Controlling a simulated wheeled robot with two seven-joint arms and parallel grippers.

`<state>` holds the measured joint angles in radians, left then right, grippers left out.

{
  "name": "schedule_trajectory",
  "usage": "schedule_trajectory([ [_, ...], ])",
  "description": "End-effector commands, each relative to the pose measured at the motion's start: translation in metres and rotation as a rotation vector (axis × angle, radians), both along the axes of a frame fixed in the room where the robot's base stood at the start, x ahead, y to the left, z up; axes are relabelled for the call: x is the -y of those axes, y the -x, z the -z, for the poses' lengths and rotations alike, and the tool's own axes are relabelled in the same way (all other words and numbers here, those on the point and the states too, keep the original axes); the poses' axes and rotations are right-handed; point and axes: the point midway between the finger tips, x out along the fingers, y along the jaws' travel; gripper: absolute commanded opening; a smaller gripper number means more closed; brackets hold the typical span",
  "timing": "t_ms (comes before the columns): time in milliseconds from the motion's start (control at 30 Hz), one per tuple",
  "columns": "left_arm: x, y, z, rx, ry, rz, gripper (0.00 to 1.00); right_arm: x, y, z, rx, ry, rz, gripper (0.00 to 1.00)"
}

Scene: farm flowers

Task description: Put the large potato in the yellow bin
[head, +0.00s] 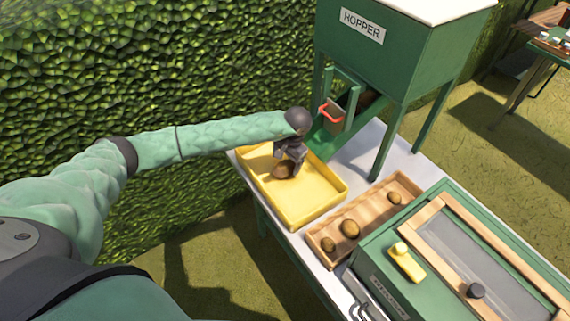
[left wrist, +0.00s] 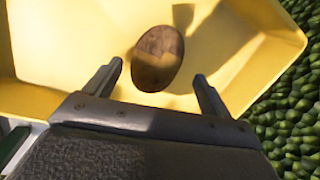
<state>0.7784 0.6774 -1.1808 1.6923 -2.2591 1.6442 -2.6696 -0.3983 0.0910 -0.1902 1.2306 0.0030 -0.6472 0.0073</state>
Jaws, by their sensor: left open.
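A brown potato (head: 284,170) is in the yellow bin (head: 322,194), toward its far half. My left gripper (head: 287,165) is over the bin, right above this potato. In the left wrist view the potato (left wrist: 158,58) lies beyond and between my two open fingertips (left wrist: 157,72), apart from both, against the yellow bin floor (left wrist: 60,45). My left gripper is open and empty. My right gripper is not in view.
A wooden tray (head: 370,222) with several smaller potatoes is right of the bin. A green hopper (head: 400,65) with a chute stands behind. A green box (head: 440,270) with a yellow object (head: 406,262) is at the right. A hedge (head: 120,80) borders the left.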

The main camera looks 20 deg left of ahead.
Motion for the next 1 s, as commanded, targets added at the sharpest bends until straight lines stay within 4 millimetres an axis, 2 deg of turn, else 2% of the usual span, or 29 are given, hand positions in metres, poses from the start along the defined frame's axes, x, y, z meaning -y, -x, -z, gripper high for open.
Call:
schedule_trajectory([
  [33,0.001,-0.002,-0.012,0.004,-0.001,0.001,0.83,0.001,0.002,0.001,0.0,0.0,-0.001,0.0],
  [200,0.007,-0.002,-0.045,0.003,-0.001,-0.001,0.83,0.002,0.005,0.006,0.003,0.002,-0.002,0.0],
  [433,0.013,-0.003,-0.079,0.002,0.0,-0.001,0.83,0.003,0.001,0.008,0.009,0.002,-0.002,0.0],
  [733,0.016,-0.003,-0.093,0.0,0.0,-0.001,0.83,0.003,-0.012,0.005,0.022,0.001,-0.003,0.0],
  [1000,0.016,-0.003,-0.093,0.0,0.0,-0.001,0.83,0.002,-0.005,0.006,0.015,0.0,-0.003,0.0],
])
